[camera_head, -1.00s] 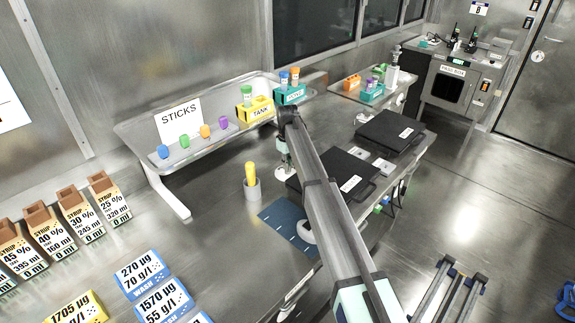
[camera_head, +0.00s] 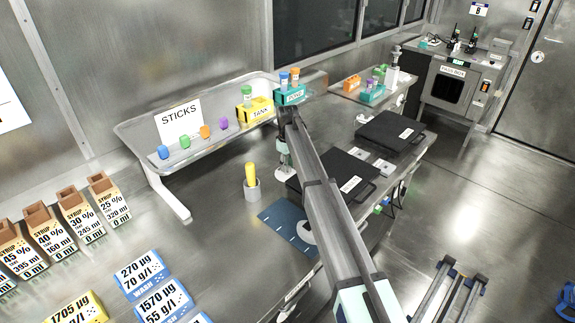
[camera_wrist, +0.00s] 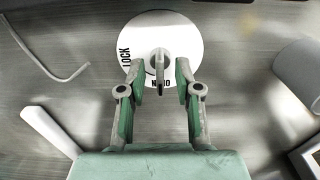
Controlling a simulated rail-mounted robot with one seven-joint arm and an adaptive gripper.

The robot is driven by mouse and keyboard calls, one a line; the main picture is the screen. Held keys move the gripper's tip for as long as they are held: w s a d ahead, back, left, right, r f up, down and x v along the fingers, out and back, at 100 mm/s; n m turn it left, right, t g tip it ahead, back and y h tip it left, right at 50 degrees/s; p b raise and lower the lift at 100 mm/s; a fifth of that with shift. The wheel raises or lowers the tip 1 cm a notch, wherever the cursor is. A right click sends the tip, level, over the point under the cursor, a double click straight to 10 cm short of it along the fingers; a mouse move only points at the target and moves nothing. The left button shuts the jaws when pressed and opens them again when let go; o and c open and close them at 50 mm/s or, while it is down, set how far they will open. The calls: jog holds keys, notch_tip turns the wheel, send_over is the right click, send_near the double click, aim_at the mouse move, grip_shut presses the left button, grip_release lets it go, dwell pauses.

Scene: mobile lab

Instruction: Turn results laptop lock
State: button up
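A white round lock dial (camera_wrist: 188,32) lies on the metal bench, with "LOCK" printed at its left and a partly covered word at its lower edge. A narrow grey knob (camera_wrist: 159,62) stands at its middle. My gripper (camera_wrist: 160,76) is open, with one green finger on each side of the knob's near end and a visible gap on both sides. In the head view, my gripper (camera_head: 283,160) points down over the white dial (camera_head: 285,174). Two dark closed laptops, a nearer one (camera_head: 325,168) and a farther one (camera_head: 378,128), lie to the right; their labels are too small to read.
A grey cup (camera_head: 252,190) with a yellow item and a blue mat (camera_head: 285,228) are close to my gripper. The sticks shelf (camera_head: 140,127) stands behind at left. Boxes of syrup (camera_head: 112,200) and wash (camera_head: 140,270) are at front left. Bench between is bare.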

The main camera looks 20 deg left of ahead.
notch_tip(320, 180, up, 12)
dwell(0.6)
